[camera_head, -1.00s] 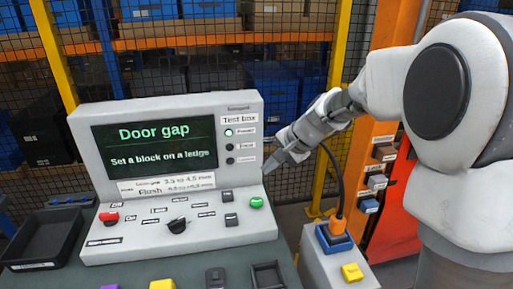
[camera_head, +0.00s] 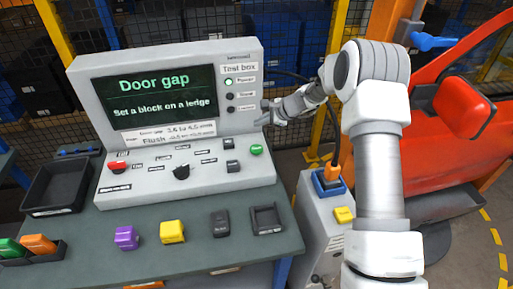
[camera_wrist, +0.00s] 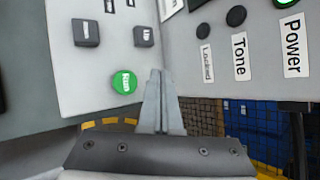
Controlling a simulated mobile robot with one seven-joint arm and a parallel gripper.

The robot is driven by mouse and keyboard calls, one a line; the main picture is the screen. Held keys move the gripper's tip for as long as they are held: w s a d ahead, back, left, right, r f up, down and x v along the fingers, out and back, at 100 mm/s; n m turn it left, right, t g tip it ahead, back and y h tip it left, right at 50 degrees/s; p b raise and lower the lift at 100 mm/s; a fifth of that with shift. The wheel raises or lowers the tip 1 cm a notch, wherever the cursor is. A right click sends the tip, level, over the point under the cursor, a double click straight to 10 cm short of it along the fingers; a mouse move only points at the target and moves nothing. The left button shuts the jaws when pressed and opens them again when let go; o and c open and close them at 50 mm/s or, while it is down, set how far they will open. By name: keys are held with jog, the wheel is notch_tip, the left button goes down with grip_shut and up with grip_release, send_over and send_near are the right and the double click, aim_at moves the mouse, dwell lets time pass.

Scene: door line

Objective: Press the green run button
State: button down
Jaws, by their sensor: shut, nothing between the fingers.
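The green run button (camera_head: 256,150) is at the right end of the console's sloped panel. In the wrist view the green button (camera_wrist: 124,82) reads "Run" and lies just left of my fingertips. My gripper (camera_head: 264,112) is shut and empty, beside the right edge of the console (camera_head: 180,100). In the wrist view my gripper (camera_wrist: 156,74) points toward the panel, with its fingers together. The tips look apart from the button, but the exact gap cannot be told. Nothing hides the button.
A red stop button (camera_head: 117,167) and black knob (camera_head: 181,172) share the panel. Purple (camera_head: 126,237) and yellow (camera_head: 172,231) blocks lie on the table in front. A grey cabinet (camera_head: 322,222) with a cable connector stands right. A red car door (camera_head: 460,110) is further right.

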jog(key=b, duration=0.6)
send_over(260, 149)
notch_tip(260, 149, down, 8)
jog(key=shift+a+r, duration=0.1)
jog(key=shift+f, duration=0.5)
jog(key=shift+b, duration=0.3)
dwell(1.2)
jog(key=shift+f+b, duration=0.45)
jog(key=shift+b, duration=0.05)
jog(key=shift+f+b, duration=0.5)
jog(key=shift+b, duration=0.05)
dwell(0.5)
jog(key=shift+r, duration=0.1)
jog(key=shift+r+p, duration=0.55)
jog(key=shift+r, duration=0.3)
